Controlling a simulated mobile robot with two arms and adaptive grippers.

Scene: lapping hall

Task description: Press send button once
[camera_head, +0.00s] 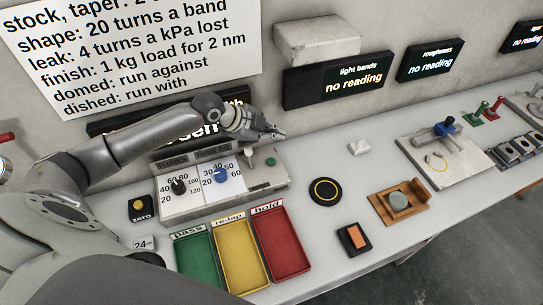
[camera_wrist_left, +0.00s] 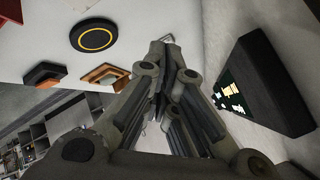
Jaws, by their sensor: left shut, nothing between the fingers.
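The control console (camera_head: 195,208) stands at the back of the bench with a black knob (camera_head: 179,187) and a blue knob (camera_head: 221,175) on white dials. A small green button (camera_head: 271,161) sits at its right end; I cannot read a label on it, so I cannot confirm it is the send button. My left gripper (camera_head: 278,134) is shut and empty, above and behind the green button, apart from it. In the left wrist view the closed fingers (camera_wrist_left: 163,48) show, but no green button. My right gripper is not in view.
A zero button (camera_head: 140,208) is left of the console. Green, yellow and red trays (camera_head: 283,243) lie in front. A black disc with a yellow ring (camera_head: 325,191) and a wooden holder (camera_head: 412,211) are to the right. A dark display (camera_head: 100,127) behind is partly hidden by my arm.

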